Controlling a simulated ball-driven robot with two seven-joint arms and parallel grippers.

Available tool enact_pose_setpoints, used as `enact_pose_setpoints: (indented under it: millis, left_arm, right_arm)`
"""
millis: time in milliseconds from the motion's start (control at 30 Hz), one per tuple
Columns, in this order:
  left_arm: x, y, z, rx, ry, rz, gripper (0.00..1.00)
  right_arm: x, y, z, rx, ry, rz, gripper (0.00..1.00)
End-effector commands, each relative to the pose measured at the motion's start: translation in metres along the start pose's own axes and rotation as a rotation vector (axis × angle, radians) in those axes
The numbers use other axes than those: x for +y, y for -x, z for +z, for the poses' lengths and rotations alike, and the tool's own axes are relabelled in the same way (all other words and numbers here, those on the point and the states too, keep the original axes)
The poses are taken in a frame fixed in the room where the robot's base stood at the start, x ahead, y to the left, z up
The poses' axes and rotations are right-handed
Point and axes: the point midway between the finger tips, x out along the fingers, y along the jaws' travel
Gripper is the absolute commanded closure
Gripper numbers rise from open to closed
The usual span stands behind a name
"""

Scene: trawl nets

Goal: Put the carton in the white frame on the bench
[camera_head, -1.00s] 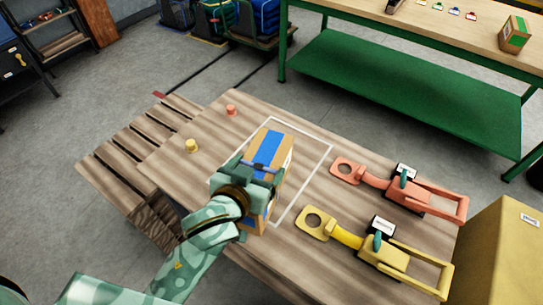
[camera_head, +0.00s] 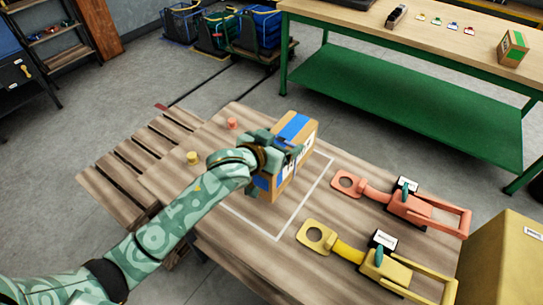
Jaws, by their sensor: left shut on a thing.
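The carton (camera_head: 298,152) is brown cardboard with a blue strip on top and blue and white marks on its side. It stands upright over the far part of the white frame (camera_head: 257,229), a white outline on the wooden bench (camera_head: 230,257). I cannot tell whether its base touches the bench. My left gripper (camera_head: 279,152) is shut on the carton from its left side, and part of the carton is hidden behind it. The near corner and right side of the frame are bare. My right gripper is not in view.
A red tool (camera_head: 408,206) and a yellow tool (camera_head: 385,266) lie right of the frame. A small yellow peg (camera_head: 193,158) and a red peg (camera_head: 232,123) stand at the left. A yellow box (camera_head: 505,262) is at the lower right. A green-shelved table (camera_head: 400,100) stands behind.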

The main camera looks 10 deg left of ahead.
Motion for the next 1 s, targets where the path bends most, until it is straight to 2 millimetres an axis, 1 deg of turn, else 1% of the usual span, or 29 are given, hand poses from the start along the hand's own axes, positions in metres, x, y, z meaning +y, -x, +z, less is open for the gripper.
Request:
enact_pose_setpoints:
  millis: [33,100,367,433,500,600,933,967,1000]
  left_arm:
    - [-0.007,-0.006,0.008,0.005,-0.002,-0.001,0.89]
    - [-0.014,-0.010,0.013,0.007,-0.001,-0.001,0.89]
    - [-0.025,-0.017,0.023,0.009,0.000,0.001,0.89]
    - [-0.031,-0.021,0.030,0.008,-0.001,-0.001,0.89]
    - [-0.029,-0.026,0.043,0.006,0.001,0.001,0.89]
    - [-0.029,-0.031,0.056,0.006,0.001,0.001,0.89]
    - [-0.029,-0.031,0.055,0.009,0.000,0.001,0.89]
    - [-0.029,-0.031,0.058,0.002,0.000,0.001,0.16]
    - [-0.029,-0.031,0.058,0.003,-0.001,0.001,0.05]
  right_arm:
    - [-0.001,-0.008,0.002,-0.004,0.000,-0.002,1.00]
    - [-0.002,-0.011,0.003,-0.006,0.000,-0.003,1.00]
    - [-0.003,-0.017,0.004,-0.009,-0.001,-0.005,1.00]
    - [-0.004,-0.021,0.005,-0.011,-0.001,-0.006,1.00]
    - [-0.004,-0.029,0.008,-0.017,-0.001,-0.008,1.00]
    - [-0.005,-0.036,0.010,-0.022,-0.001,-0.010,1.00]
    - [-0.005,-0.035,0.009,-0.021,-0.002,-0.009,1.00]
    - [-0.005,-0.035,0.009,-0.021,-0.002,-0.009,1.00]
    - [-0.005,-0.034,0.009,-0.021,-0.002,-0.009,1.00]
